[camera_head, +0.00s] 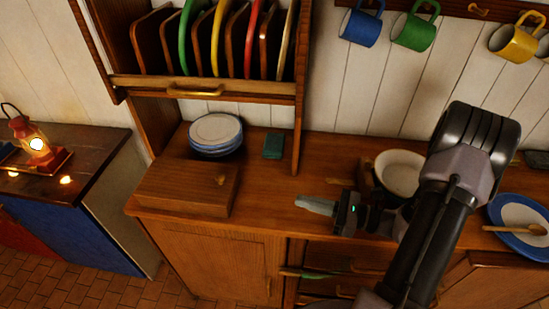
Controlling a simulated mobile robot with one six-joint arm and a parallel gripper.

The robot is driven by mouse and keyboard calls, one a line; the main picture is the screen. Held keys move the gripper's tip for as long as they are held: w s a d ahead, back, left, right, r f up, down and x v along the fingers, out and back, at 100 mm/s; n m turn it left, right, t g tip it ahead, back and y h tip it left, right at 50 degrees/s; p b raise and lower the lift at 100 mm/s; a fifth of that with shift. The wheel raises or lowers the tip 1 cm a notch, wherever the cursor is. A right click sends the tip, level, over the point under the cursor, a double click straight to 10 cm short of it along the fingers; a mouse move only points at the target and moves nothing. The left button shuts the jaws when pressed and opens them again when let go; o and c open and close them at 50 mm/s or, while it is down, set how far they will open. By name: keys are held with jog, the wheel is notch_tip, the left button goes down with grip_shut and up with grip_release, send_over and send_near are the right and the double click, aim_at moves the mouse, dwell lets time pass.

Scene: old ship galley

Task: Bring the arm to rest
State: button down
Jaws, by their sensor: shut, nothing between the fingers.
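My arm comes up from the lower right, bends at a high elbow and reaches down to the left over the wooden counter (275,199). My gripper (300,204) points left, above the front part of the counter. Its pale fingers are together, with nothing between them. It is apart from the wooden box to its left. The wrist and arm partly hide a white bowl behind them.
The wooden box (187,187), stacked plates (215,134) and a green block (273,145) lie left. The white bowl (402,170) and a blue-rimmed plate (505,240) with a spoon are right. Mugs (361,28) hang above. A lit lantern (33,141) stands far left.

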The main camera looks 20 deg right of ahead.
jog(key=s+a+r+n+g+h, duration=0.35)
jog(key=a+r+n+g, duration=0.2)
jog(key=a+n, duration=0.2)
jog(key=s+a+r+n+g+h, duration=0.2)
jog(key=s+a+r+n+g, duration=0.2)
jog(key=a+n+g, duration=0.4)
jog(key=s+a+r+n+t+h, duration=0.1)
jog(key=s+r+n+t+h, duration=0.3)
jog(key=r+n+t+h, duration=0.1)
notch_tip(320, 180, up, 2)
jog(key=shift+a+r+n+t+h, duration=0.1)
jog(key=shift+a+n+t+h, duration=0.2)
jog(key=shift+n+t, duration=0.65)
